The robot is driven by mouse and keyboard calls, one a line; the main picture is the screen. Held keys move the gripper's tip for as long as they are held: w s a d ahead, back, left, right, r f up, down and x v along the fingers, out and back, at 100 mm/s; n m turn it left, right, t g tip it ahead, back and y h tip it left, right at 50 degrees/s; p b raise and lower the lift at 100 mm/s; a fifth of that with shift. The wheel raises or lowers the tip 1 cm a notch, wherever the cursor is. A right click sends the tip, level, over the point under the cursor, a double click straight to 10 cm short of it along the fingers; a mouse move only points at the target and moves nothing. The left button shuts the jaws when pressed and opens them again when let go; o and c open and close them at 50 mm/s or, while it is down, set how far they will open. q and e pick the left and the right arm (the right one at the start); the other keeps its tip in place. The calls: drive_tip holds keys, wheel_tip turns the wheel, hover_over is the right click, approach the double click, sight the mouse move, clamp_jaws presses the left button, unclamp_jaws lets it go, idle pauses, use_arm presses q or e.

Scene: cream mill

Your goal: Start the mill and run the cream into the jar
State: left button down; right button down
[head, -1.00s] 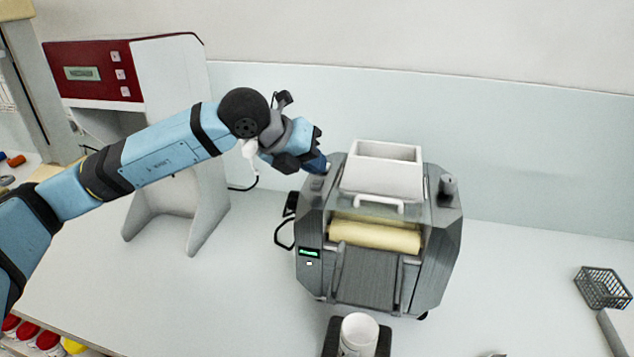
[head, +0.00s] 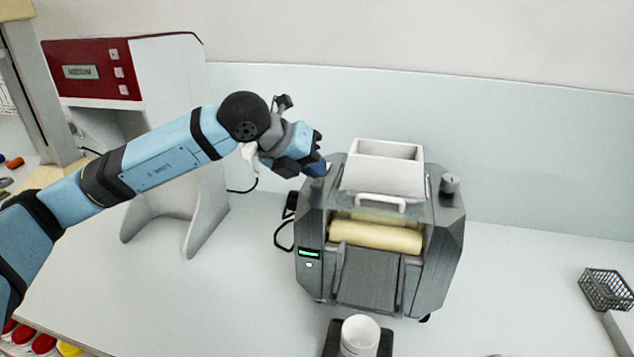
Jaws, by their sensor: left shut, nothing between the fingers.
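The grey mill (head: 446,262) stands on the bench with a white hopper (head: 383,170) on top and a cream-coloured roller (head: 376,236) across its front. A small green display (head: 309,254) is lit on its front left. A sloping grey apron (head: 369,278) leads down towards the white jar (head: 360,335), which stands on a dark stand in front of the mill. My left gripper (head: 318,168) is shut and empty at the mill's top left corner; whether it touches is unclear. My right gripper is out of view.
A red and white machine (head: 168,80) with a display stands at the back left. A dark wire basket (head: 606,289) lies at the far right. Red and yellow lids (head: 43,343) show at bottom left.

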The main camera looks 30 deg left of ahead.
use_arm(q)
drive_tip(key=shift+f+b, duration=0.25)
drive_tip(key=shift+b, duration=0.05)
drive_tip(key=shift+r, duration=0.15)
idle(0.5)
drive_tip(key=shift+r, duration=0.65)
drive_tip(key=shift+r+p, duration=0.15)
drive_tip(key=shift+p, duration=0.15)
drive_tip(key=shift+r+p, duration=1.15)
drive_tip(key=shift+r, duration=1.25)
